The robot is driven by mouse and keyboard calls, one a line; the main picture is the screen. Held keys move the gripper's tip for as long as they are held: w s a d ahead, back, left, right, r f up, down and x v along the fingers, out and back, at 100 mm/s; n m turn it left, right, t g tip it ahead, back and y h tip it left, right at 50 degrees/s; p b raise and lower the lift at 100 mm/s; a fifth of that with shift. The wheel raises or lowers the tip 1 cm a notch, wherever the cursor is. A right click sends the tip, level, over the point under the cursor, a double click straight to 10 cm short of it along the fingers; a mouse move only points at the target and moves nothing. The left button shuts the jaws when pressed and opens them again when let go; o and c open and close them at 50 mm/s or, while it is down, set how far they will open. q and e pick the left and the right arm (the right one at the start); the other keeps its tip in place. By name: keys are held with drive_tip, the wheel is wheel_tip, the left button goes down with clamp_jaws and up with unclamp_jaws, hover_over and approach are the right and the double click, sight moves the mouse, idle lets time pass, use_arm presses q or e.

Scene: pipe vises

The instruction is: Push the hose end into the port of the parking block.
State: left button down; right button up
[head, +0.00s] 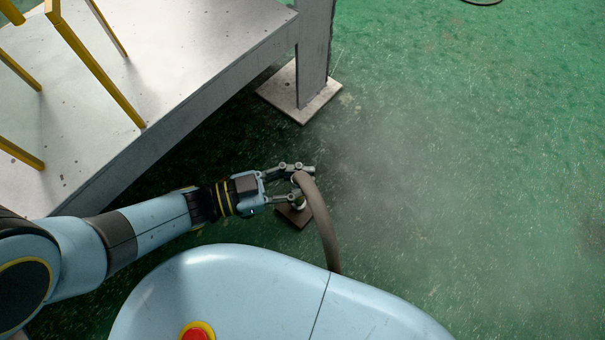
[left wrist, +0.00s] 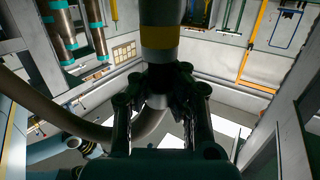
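A brown-grey hose (head: 322,222) rises from behind the front edge of my body and curves up to my left gripper. In the left wrist view the hose (left wrist: 57,113) comes in from the left and bends in between the fingers. My left gripper (head: 299,181) has one finger on each side of the hose near its end and looks shut on it. A small brown square block (head: 293,216) lies below the gripper, partly hidden by the fingers and hose; it may be the parking block. My right gripper is not in view.
A grey platform (head: 190,75) with yellow rails (head: 95,62) stands at the upper left. Its leg rests on a square foot plate (head: 283,98) beyond the gripper. The green floor (head: 470,170) is clear to the right, with a hazy patch.

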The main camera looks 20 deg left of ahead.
use_arm(q)
drive_tip(key=shift+f, duration=0.4)
drive_tip(key=shift+f, duration=0.1)
drive_tip(key=shift+f, duration=0.35)
drive_tip(key=shift+f, duration=0.3)
drive_tip(key=c, duration=1.4)
unclamp_jaws()
drive_tip(key=v, duration=1.2)
